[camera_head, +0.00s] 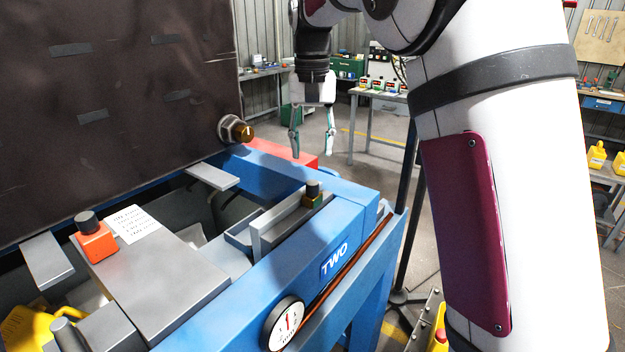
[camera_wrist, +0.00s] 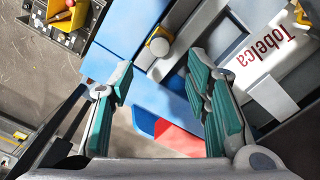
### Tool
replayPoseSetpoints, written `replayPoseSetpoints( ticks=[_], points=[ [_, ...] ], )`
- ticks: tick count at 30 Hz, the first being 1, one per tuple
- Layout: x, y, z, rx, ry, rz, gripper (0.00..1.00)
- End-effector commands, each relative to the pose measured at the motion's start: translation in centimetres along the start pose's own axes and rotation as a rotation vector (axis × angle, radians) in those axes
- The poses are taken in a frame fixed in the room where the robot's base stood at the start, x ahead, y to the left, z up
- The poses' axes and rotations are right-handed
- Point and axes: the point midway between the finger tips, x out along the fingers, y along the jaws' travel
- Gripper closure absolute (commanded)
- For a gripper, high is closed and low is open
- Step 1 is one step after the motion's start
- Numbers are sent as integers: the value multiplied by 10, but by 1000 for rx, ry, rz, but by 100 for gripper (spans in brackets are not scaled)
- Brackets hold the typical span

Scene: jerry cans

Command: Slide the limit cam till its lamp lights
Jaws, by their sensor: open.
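A small olive-yellow block with a dark knob (camera_head: 313,196) sits on the grey rail along the blue machine frame. An orange block with a dark knob (camera_head: 95,240) sits on a grey plate at left. I cannot tell for certain which is the limit cam. A round amber fitting (camera_head: 241,131), perhaps the lamp, is on the dark panel's lower corner and looks dull. My gripper (camera_head: 312,154) is open and empty, pointing down beyond the frame's far end, apart from both blocks. In the wrist view, a yellow block with a pale knob (camera_wrist: 160,46) shows beyond the fingertips.
The dark panel (camera_head: 120,90) rises at left. A round dial (camera_head: 284,323) is on the blue frame (camera_head: 355,212) near the word TWO. A red surface (camera_head: 300,158) lies below my gripper. A black stand (camera_head: 402,240) is beside the frame, and workbenches stand behind.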

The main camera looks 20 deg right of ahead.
Motion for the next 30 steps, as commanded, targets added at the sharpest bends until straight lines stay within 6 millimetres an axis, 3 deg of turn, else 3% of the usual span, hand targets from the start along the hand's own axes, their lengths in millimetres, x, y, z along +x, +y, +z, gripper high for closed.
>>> replayPoseSetpoints(
  ticks=[6,13,19,27,28,30],
  points=[
    [42,1,3,1,-3,1,56],
    [78,1,2,0,-2,1,56],
    [91,0,1,0,-1,-1,56],
    [92,0,0,0,1,-1,56],
    [92,0,0,0,1,-1,58],
    [92,0,0,0,1,-1,74]
  ],
)
